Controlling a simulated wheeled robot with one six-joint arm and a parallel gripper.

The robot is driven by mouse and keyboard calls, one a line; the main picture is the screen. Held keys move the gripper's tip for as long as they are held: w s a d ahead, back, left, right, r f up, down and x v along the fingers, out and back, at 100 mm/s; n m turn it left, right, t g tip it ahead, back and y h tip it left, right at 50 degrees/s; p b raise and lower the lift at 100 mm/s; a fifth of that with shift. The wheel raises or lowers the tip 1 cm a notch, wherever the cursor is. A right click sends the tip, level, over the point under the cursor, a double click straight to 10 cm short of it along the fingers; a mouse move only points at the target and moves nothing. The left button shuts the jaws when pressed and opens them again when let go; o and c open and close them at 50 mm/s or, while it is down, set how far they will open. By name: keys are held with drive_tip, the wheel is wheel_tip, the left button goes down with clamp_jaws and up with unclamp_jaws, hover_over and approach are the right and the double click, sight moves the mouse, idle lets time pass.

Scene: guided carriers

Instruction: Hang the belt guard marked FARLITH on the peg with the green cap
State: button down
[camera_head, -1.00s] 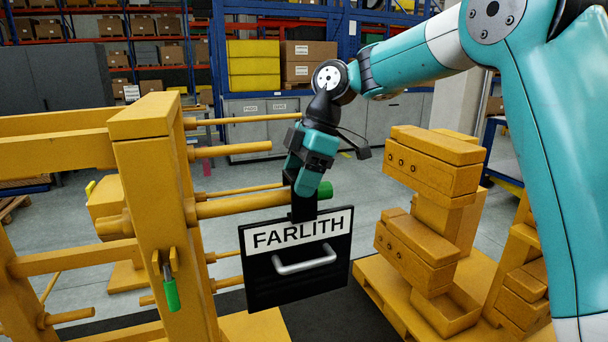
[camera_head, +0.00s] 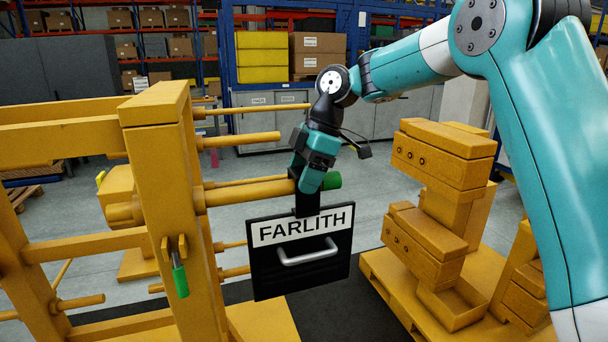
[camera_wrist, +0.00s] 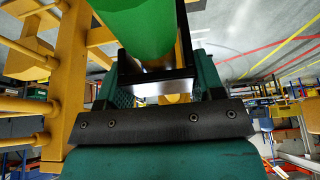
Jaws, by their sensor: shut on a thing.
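The black belt guard marked FARLITH (camera_head: 268,267) hangs upright below my gripper (camera_head: 307,190), with a white label and a grey handle on its face. My gripper is shut on the narrow black neck at its top, which also shows in the wrist view (camera_wrist: 165,87). The yellow peg (camera_head: 245,193) runs rightward from the rack to my gripper, and its green cap (camera_head: 333,180) shows just right of it. In the wrist view the green cap (camera_wrist: 140,30) is large and close, just above the black neck. I cannot tell whether the neck's opening is around the peg.
The yellow rack post (camera_head: 160,200) stands left, with several other pegs above and below. A green-ended piece (camera_head: 181,281) hangs on the post. Shelves and grey cabinets line the back.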

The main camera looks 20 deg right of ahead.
drive_tip(key=shift+c, duration=0.8)
unclamp_jaws()
drive_tip(key=p+v, duration=1)
drive_tip(key=v, duration=0.8)
drive_tip(key=s+a+f+m+y+b, duration=0.1)
drive_tip(key=s+a+f+m+b, duration=0.6)
drive_tip(key=s+a, duration=0.6)
drive_tip(key=s+d+f+m+h+b, duration=0.1)
drive_tip(key=s+f+m+b, duration=0.3)
drive_tip(key=s+f, duration=1.1)
drive_tip(key=s+d+b, duration=0.1)
drive_tip(key=s+b, duration=0.1)
drive_tip(key=s, duration=0.1)
